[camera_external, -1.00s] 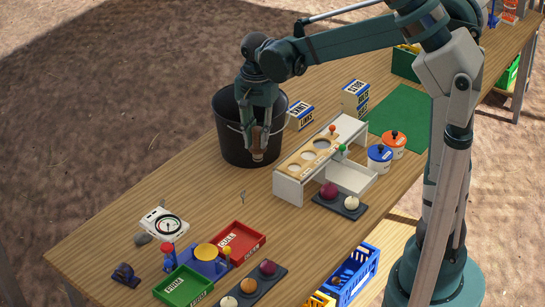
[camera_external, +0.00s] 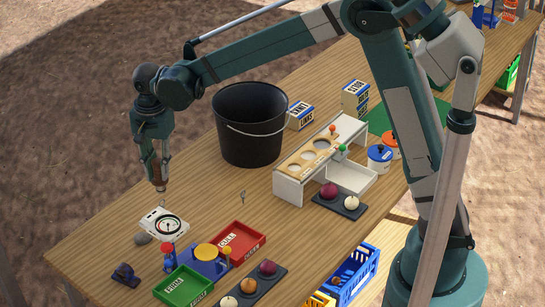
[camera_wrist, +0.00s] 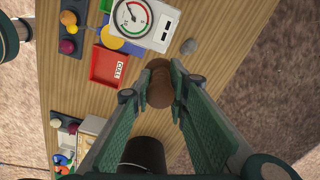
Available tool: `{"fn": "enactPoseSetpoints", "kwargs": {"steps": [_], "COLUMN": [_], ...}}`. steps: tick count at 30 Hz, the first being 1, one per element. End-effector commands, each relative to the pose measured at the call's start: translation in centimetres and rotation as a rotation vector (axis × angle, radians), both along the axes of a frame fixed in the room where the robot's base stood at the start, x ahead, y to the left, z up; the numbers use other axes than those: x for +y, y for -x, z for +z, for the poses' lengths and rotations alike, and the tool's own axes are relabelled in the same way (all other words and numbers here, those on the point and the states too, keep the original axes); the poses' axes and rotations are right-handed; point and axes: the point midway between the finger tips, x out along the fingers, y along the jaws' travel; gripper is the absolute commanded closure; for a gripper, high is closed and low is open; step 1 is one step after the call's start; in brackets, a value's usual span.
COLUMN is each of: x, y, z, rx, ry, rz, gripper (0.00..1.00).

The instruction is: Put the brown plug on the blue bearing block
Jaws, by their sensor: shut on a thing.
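My gripper (camera_external: 159,186) is shut on a brown rounded thing, the brown plug (camera_wrist: 159,84), which shows between the fingers in the wrist view. In the external view the gripper points down just behind the white dial gauge, above the table's left part. I cannot see the block in the wrist view.
The white dial gauge (camera_external: 163,224) and a grey stone (camera_external: 143,239) lie between gripper and block. A red tray (camera_external: 240,241), green tray (camera_external: 184,286) and blue stand with yellow disc (camera_external: 206,260) are to the right. A black bucket (camera_external: 249,135) stands behind.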

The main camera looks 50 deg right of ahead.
Motion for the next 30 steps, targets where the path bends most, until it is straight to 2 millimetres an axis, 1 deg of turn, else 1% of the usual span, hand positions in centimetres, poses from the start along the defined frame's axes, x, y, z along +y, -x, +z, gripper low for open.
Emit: {"fn": "enactPoseSetpoints", "kwargs": {"steps": [1,9,12,18,20,21,24,27,30], "x": [1.9,10.7,13.6,18.1,19.1,18.9,18.8,18.8,18.8], "y": [-0.4,-1.6,-1.8,-1.7,-1.7,-1.8,-1.8,-1.8,-1.8], "z": [-0.1,-1.5,-2.0,-2.8,-3.1,-4.0,-5.5,-6.9,-7.7], "rx": [0.000,0.000,0.000,0.000,0.000,0.000,0.000,0.000,0.000], "ry": [0.000,0.000,0.000,0.000,0.000,0.000,0.000,0.000,0.000], "rz": [0.008,0.033,0.040,0.052,0.054,0.052,0.051,0.052,0.052], "gripper": [0.96,0.96,0.96,0.96,0.96,0.96,0.96,0.96,0.96]}}
